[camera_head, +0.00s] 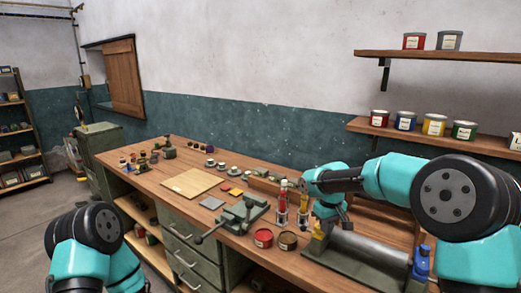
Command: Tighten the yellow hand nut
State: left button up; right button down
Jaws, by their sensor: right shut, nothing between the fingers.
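A small yellow piece (318,229), which looks like the yellow hand nut, is at the left end of a grey cylinder (372,254) lying on the workbench at the front right. My right gripper (344,217) is just above and behind this end of the cylinder, close to the yellow piece. It is shut with nothing held. Whether it touches the yellow piece cannot be told at this size. My left arm shows at the lower left, but its gripper is out of view.
A blue piece (422,263) is at the cylinder's right end. A red tin (263,239) and a brown tin (288,241) stand left of the cylinder. A vise (239,214), a wooden board (192,183) and several small parts occupy the workbench (140,163) farther left.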

jog(key=shift+s+r, duration=0.15)
jog(key=shift+r, duration=1.15)
jog(key=shift+s+r, duration=0.1)
jog(key=shift+r, duration=1.15)
jog(key=shift+d, duration=0.1)
